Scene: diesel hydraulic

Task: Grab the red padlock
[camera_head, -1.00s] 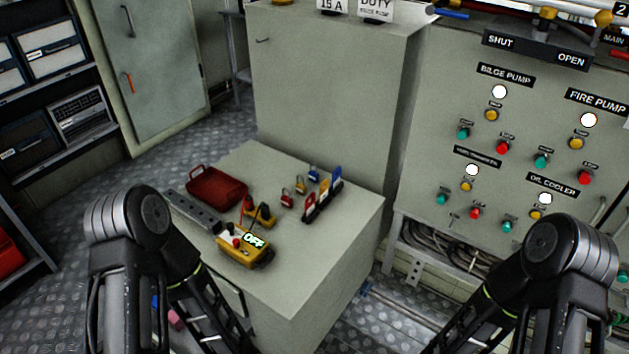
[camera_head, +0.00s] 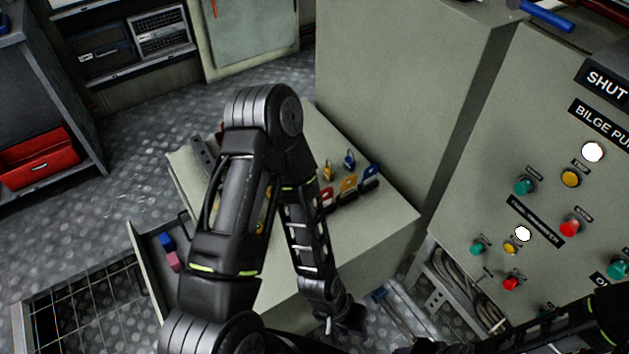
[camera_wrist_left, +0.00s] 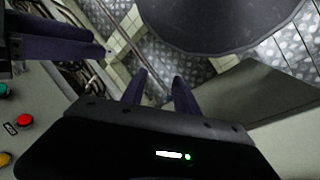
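The red padlock is not visible in the head view now; my left arm covers the part of the bench top where it stood earlier. A yellow padlock (camera_head: 327,173) and a blue padlock (camera_head: 349,160) show just right of my left elbow. My left gripper (camera_head: 345,320) hangs low in front of the bench, apart from the padlocks. In the left wrist view its two fingers (camera_wrist_left: 159,88) stand apart with nothing between them. My right arm is at the lower right; its gripper is not clear, though dark finger-like parts show at the wrist view's upper left.
A rack of red, yellow and blue tags (camera_head: 348,186) stands beside the padlocks on the bench (camera_head: 395,220). An open drawer (camera_head: 150,262) juts out at the bench's left. A control panel (camera_head: 545,140) with buttons and lamps rises at right. A red toolbox (camera_head: 40,158) sits on the left shelf.

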